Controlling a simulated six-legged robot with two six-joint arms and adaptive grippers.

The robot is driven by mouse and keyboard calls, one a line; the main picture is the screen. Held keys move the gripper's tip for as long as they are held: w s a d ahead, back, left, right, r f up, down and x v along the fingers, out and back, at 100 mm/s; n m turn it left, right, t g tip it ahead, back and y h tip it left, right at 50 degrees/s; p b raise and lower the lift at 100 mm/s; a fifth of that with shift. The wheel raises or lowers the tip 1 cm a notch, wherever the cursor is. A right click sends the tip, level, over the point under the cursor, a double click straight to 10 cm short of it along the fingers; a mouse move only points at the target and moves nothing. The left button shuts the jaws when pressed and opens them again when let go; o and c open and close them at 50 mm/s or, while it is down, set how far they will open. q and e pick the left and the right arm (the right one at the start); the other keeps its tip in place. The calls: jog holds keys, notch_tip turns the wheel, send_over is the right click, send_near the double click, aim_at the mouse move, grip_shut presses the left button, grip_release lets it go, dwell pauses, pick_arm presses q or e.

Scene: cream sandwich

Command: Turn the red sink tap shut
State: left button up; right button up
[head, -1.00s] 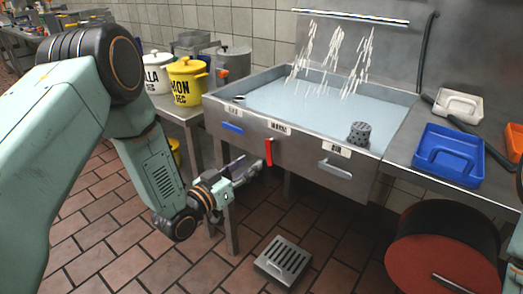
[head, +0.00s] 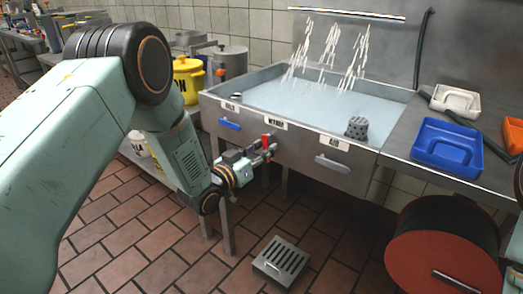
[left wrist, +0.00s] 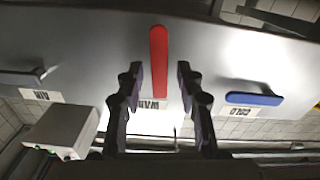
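The red tap handle (head: 266,141) is on the front panel of the steel sink, between a blue handle (head: 229,124) and a grey one (head: 333,166). In the left wrist view the red handle (left wrist: 159,55) runs upright in the picture, between the two dark fingers. My left gripper (head: 268,150) is at the handle in the head view and hides its lower part. In the left wrist view the gripper (left wrist: 159,72) is open, with gaps seen on both sides of the handle. White streams fall into the sink's water (head: 300,100). My right gripper is not in view.
The blue handle (left wrist: 254,99) lies right of the fingers in the wrist view. A floor drain grate (head: 280,262) is below the sink. A red-sided drum (head: 440,250) and a blue tray (head: 447,145) are on the right. A yellow pot (head: 188,80) stands behind my left arm.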

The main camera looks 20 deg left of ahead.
aim_at(277, 139)
pick_arm(q)
jog(key=shift+r, duration=0.1)
jog(key=c, duration=0.3)
grip_shut()
jog(key=shift+d, duration=0.1)
jog(key=n+p, duration=0.1)
jog(key=n, duration=0.1)
jog(key=d+n+p, duration=0.1)
jog(key=n, duration=0.2)
jog(key=n+p, duration=0.1)
jog(key=n, duration=0.2)
jog(key=shift+s+d+r+p, duration=0.15)
jog(key=shift+s+r+p, duration=0.15)
jog(key=shift+r+p, duration=0.1)
jog(key=n, duration=0.1)
jog(key=n+p, duration=0.1)
jog(key=n, duration=0.2)
jog(key=shift+d+r+n+p, duration=0.25)
jog(key=shift+r+n+p, duration=0.05)
jog(key=shift+r+n, duration=0.1)
jog(key=shift+s+r+n+p, duration=0.15)
jog(key=shift+n+p, duration=0.15)
jog(key=shift+n, duration=0.5)
jog(key=shift+w+r+n+p, duration=0.1)
jog(key=shift+n+p, duration=0.15)
jog(key=shift+n, duration=0.85)
